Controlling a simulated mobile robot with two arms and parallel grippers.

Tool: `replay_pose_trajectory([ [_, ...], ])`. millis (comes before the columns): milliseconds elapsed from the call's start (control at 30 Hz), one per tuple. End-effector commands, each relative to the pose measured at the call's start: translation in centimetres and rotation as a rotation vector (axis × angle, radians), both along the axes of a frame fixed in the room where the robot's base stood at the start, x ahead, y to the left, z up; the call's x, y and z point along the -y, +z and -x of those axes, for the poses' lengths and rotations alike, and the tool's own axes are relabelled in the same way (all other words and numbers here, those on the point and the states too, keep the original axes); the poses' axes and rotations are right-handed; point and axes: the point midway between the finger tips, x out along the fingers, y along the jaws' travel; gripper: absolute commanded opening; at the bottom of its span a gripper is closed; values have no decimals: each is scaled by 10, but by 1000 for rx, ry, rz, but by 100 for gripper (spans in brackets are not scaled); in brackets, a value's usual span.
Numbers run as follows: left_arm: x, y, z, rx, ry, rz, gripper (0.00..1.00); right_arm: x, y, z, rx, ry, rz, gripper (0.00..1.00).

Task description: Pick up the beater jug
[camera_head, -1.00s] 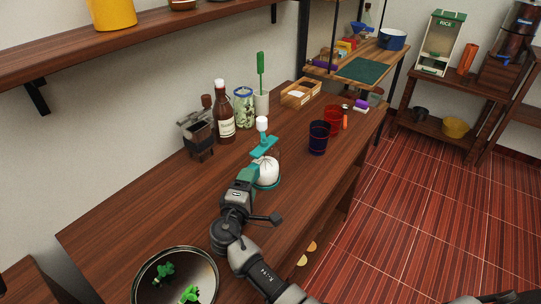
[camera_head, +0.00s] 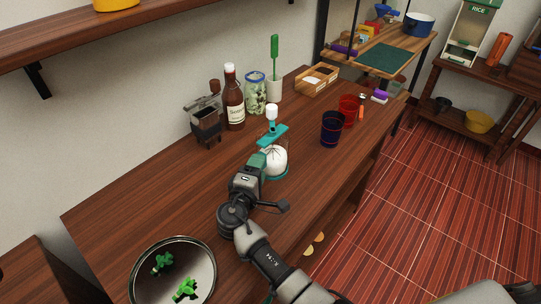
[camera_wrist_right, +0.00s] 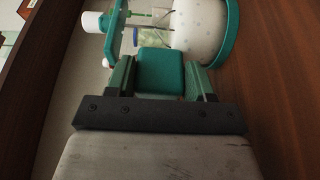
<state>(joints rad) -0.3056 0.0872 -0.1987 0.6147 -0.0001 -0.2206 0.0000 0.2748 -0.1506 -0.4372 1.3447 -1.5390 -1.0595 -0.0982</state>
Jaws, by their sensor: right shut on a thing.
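The beater jug (camera_head: 276,162) is a clear jug with white contents, a teal lid, a white knob on top and a teal base. It stands upright on the wooden counter (camera_head: 150,190). My right gripper (camera_head: 258,163) reaches it from the near side and is shut on its teal handle. In the right wrist view, the teal handle sits between the two fingers of the gripper (camera_wrist_right: 161,72), and the jug's white body (camera_wrist_right: 198,30) lies just beyond. Whether the base is touching the counter is hard to tell. My left gripper is not in view.
A dark blue cup (camera_head: 331,128) and a red cup (camera_head: 348,108) stand right of the jug. A brown bottle (camera_head: 234,105), a jar (camera_head: 255,95) and a dark metal container (camera_head: 206,125) stand behind it. A round pan (camera_head: 205,250) with green pieces is at front left.

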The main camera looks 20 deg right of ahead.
Motion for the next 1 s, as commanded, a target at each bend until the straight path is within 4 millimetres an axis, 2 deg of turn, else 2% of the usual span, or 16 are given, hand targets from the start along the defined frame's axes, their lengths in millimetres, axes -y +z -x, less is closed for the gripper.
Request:
replay_pose_trajectory([
  [200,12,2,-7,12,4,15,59,0,3,0,3,-1,1,3],
  [367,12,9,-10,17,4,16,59,0,13,0,3,-1,1,3],
  [633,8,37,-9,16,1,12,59,1,52,-1,5,-1,0,3],
  [1000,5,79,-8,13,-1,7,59,75,93,-11,4,-2,4,3],
])
